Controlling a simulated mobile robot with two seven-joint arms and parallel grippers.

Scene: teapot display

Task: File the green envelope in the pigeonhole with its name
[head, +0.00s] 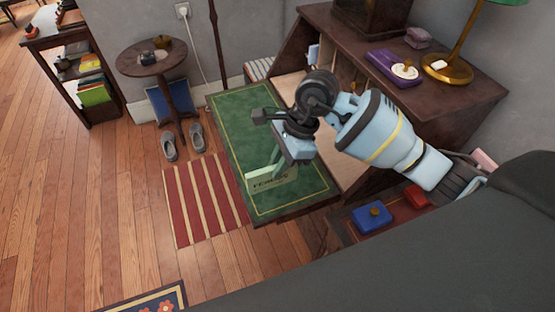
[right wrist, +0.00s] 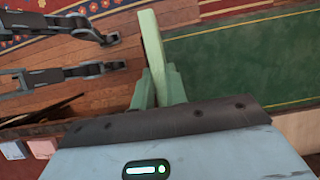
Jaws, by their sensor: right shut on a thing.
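My right gripper (head: 264,170) is over the front part of the green desk top, shut on a pale green envelope. The envelope (head: 270,185) shows dark lettering too small for me to read surely. In the right wrist view the envelope (right wrist: 152,48) is seen nearly edge-on, standing up between the two fingertips (right wrist: 158,88). I cannot tell whether its lower edge touches the desk. The pigeonholes (head: 345,72) are at the back of the desk, partly hidden by my right arm, and their labels cannot be read.
The desk's top shelf holds a purple box (head: 395,68) and a brass lamp (head: 460,66). A blue box (head: 371,217) and a red box (head: 416,197) lie to the right. A striped rug (head: 203,198) lies left of the desk. The green desk top (head: 240,108) has bare room.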

